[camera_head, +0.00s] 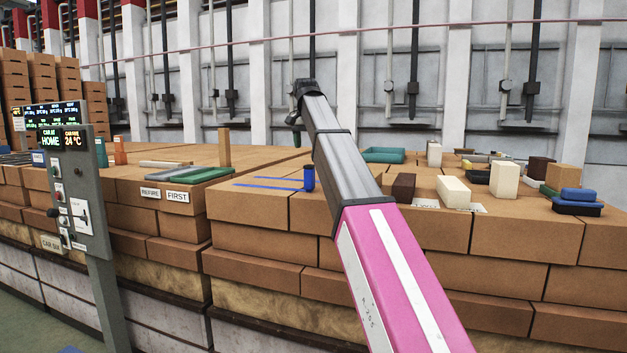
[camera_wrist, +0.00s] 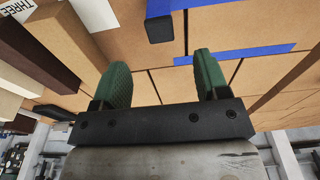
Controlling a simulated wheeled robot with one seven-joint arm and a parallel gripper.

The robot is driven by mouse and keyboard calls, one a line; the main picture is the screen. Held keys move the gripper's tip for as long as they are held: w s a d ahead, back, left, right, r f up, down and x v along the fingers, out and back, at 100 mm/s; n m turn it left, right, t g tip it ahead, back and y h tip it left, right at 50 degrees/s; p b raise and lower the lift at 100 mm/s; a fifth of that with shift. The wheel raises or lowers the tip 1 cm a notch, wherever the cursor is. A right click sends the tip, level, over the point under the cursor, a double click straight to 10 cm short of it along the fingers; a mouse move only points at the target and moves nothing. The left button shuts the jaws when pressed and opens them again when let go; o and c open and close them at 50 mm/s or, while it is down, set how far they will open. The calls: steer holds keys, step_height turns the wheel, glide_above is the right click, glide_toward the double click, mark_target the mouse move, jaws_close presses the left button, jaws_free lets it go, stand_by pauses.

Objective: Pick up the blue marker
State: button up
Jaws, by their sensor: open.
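The blue marker (camera_head: 309,178) looks like a short upright blue cylinder. It stands on the brick top in the head view, at the right end of blue tape strips (camera_head: 268,187). In the wrist view, a dark-ended block with a blue side (camera_wrist: 160,28) shows at the top, probably the marker. My gripper (camera_head: 293,128) is raised above and behind the marker in the head view, with green fingers pointing down. In the wrist view my gripper (camera_wrist: 162,72) has its two green fingers wide apart with nothing between them. The marker lies beyond the fingertips, apart from them.
A dark brown block (camera_head: 403,187) and cream blocks (camera_head: 454,192) stand right of the marker. A blue block on a dark tray (camera_head: 578,208) is at far right. Grey and green slabs (camera_head: 204,175) lie left. A control panel (camera_head: 78,195) stands at the left front.

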mark_target(309, 165)
steer(key=f, duration=0.3)
steer(key=w+f, duration=0.1)
steer(key=f, duration=0.6)
steer(key=shift+w+d+f, duration=0.2)
steer(key=shift+d, duration=0.1)
steer(key=c, duration=1)
